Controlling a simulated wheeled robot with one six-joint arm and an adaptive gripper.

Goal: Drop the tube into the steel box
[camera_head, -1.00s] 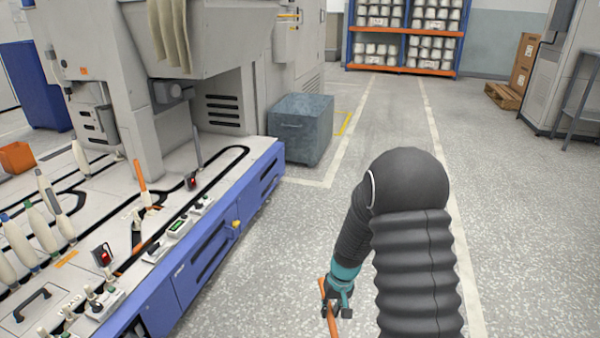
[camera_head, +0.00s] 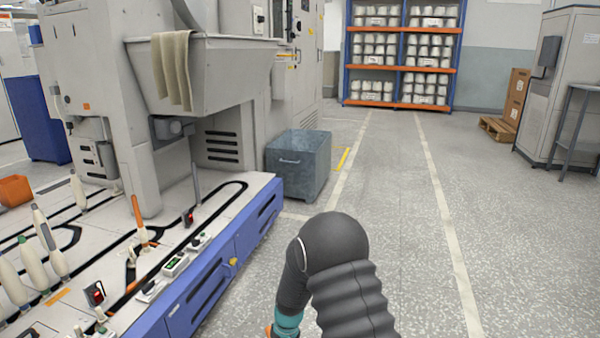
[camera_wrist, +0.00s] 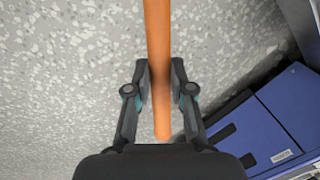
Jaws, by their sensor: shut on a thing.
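The orange tube (camera_wrist: 157,40) is held between the two fingers of my gripper (camera_wrist: 159,85) in the wrist view. One end shows just inside the fingers, and the other runs out of the top of the picture. Speckled floor lies below it. In the head view my gripper is below the bottom edge; only part of the wrist shows. The steel box (camera_head: 299,163) is a grey-blue, open-topped bin on the floor beyond the blue machine base, ahead of my arm and apart from it. Its inside is mostly hidden.
The machine's blue base (camera_head: 225,265) stands close on the left, with bobbins and another orange tube (camera_head: 138,218) on top. A blue-orange rack (camera_head: 400,70) stands at the back. A grey cabinet (camera_head: 560,90) and cartons (camera_head: 515,100) stand right. The floor aisle is clear.

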